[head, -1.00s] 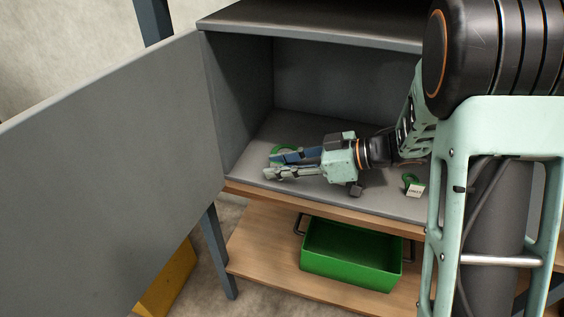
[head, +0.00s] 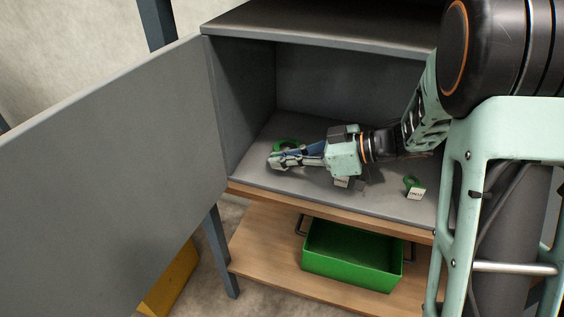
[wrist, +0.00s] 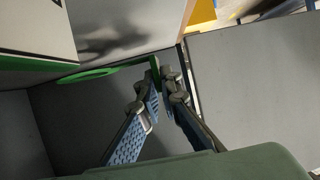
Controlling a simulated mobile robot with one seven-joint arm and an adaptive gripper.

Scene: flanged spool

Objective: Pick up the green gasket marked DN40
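A green ring-shaped gasket (head: 288,146) lies at the left of the cabinet floor, partly behind my fingers. In the wrist view its ring (wrist: 88,74) lies flat and a narrow upright green part (wrist: 155,72) stands between my fingertips. My gripper (head: 275,161) reaches left into the cabinet; in the wrist view (wrist: 157,88) its fingers have closed in on that upright part, one on each side. Any marking there is hidden. A second green gasket (head: 414,183) with a white label stands at the right; I cannot read its label surely.
Another white label (head: 342,182) shows under my gripper's body. The cabinet door (head: 110,180) stands open at left. A green bin (head: 350,263) sits on the wooden shelf (head: 262,260) below. The cabinet floor is clear between the labels and the front edge.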

